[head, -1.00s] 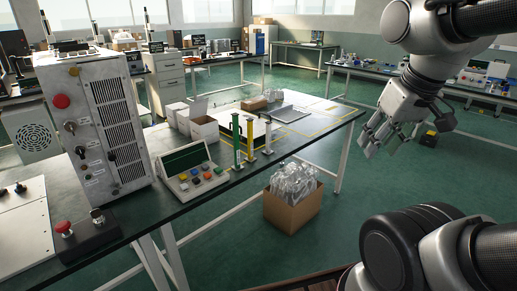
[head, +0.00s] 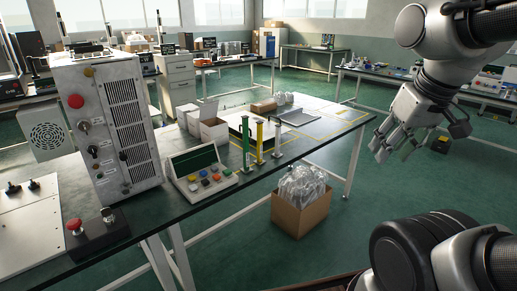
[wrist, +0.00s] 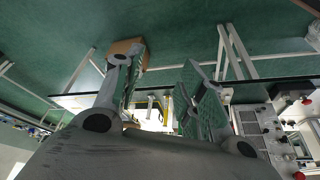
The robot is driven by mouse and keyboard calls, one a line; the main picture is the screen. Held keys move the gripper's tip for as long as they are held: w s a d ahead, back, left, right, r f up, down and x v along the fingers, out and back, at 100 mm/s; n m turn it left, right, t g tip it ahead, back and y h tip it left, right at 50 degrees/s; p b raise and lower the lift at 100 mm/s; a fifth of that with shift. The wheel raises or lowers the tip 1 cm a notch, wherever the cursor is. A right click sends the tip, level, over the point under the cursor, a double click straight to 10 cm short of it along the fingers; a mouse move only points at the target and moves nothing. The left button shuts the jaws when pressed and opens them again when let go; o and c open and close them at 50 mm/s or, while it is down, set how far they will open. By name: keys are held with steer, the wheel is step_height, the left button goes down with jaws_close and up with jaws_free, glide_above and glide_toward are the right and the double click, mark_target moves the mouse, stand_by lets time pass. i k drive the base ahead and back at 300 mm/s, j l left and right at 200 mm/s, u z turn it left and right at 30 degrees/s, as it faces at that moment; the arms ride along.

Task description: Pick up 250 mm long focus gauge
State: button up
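The green one looks tallest. I cannot read any length markings, so I cannot tell which is the 250 mm gauge. My gripper (head: 392,142) is open and empty, in the air to the right of the table and well apart from the gauges. In the wrist view its fingers (wrist: 158,100) are spread, and the small yellow gauge (wrist: 165,105) shows between them in the distance.
A control box (head: 116,120) and a button console (head: 204,180) stand on the table left of the gauges. White boxes (head: 212,128) are behind them. A cardboard box of clear plastic (head: 300,220) sits below the table edge.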

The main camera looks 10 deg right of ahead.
mark_target(247, 169)
steer(key=i+l+u, duration=0.2)
steer(key=i, duration=0.2)
steer(key=i+l+u, duration=0.2)
steer(key=i, duration=0.2)
